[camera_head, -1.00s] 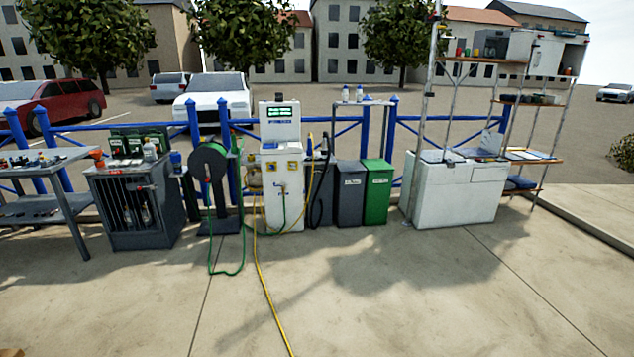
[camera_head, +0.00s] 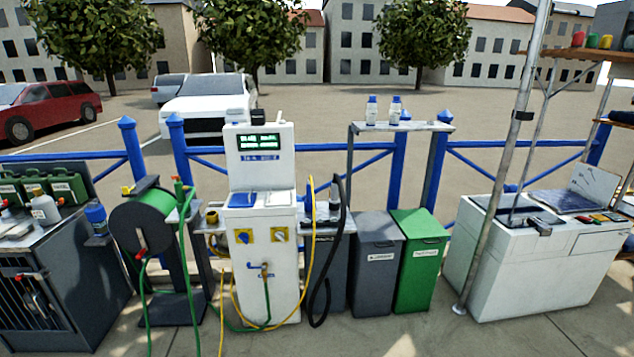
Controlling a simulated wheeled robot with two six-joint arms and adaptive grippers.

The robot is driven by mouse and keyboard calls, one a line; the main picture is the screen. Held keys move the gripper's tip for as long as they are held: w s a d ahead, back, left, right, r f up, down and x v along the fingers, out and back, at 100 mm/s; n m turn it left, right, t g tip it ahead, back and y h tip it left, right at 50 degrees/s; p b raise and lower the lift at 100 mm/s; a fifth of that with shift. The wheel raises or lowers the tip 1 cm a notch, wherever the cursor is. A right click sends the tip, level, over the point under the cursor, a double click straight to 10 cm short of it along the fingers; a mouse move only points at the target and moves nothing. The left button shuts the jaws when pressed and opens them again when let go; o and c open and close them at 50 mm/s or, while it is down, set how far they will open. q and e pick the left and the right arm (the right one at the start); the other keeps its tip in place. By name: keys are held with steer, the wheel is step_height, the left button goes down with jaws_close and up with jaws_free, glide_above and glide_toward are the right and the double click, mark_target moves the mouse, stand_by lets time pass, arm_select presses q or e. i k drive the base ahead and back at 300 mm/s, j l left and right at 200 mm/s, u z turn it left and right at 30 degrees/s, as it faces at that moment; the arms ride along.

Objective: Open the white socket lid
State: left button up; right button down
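A white service pedestal (camera_head: 262,275) with a lit green display (camera_head: 258,141) stands upright in the middle of the head view. On its sloping ledge a blue panel (camera_head: 242,199) lies on the left and a whitish panel (camera_head: 275,198) lies beside it on the right. A tap with a green hose (camera_head: 267,292) is lower down. Neither of my grippers shows in the head view.
A green hose reel (camera_head: 141,222) stands left of the pedestal. A yellow hose (camera_head: 314,240) and a black hose (camera_head: 339,235) hang at its right. Paved ground in front looks clear.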

mark_target(281, 197)
steer(key=i, duration=1.1)
steer(key=i+l+u, duration=0.1)
steer(key=i, duration=1.05)
steer(key=u, duration=0.3)
